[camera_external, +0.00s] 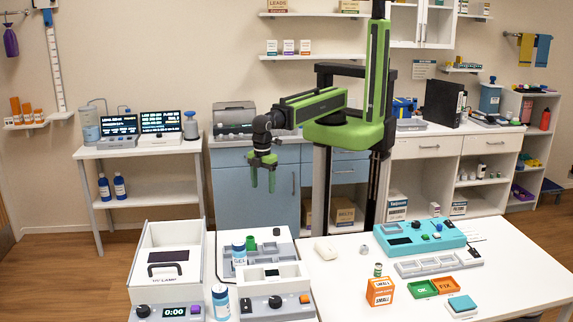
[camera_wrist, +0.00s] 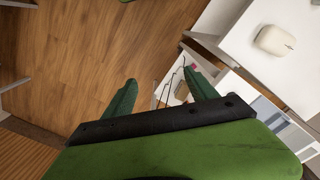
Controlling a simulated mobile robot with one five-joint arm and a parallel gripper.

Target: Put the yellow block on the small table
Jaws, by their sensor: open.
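My gripper (camera_external: 262,183) hangs with its green fingers pointing down, left of my green column, in front of the blue cabinet. In the wrist view my gripper (camera_wrist: 160,80) has its two fingers apart, with nothing visible held between them. I cannot make out a clear yellow block in either view. A small white table (camera_external: 140,150) stands at the back left, carrying two dark screens and bottles. It may be the small table, but I cannot tell for certain.
The white worktable (camera_external: 460,215) at the front right carries an orange box (camera_external: 380,291), a teal device (camera_external: 418,237) and coloured trays. White equipment (camera_external: 165,262) stands at the front left. The wrist view shows bare wooden floor (camera_wrist: 80,60) and a pale mouse-like object (camera_wrist: 275,39).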

